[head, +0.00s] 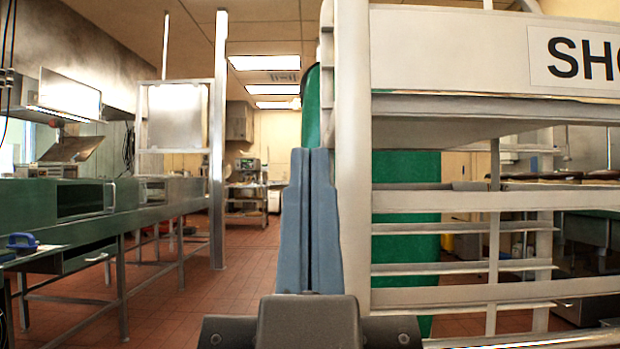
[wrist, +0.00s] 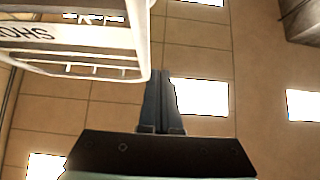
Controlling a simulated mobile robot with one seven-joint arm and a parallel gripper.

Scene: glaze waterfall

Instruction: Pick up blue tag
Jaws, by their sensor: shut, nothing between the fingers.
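My gripper (head: 311,152) is in the middle of the head view, its two blue-grey fingers pointing up and pressed together with nothing between them. It also shows in the wrist view (wrist: 158,74), in front of the ceiling. A small blue object (head: 22,241), which may be the blue tag, lies on the green counter at the far left of the head view. It is too small to tell its exact shape. My gripper is far to the right of it and apart from it. No blue tag shows in the wrist view.
A white rack (head: 352,200) with a sign stands close at the right, just beside my gripper; it also shows in the wrist view (wrist: 100,62). The long green counter (head: 90,225) with metal legs runs along the left. Red tiled floor (head: 225,300) is clear between them.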

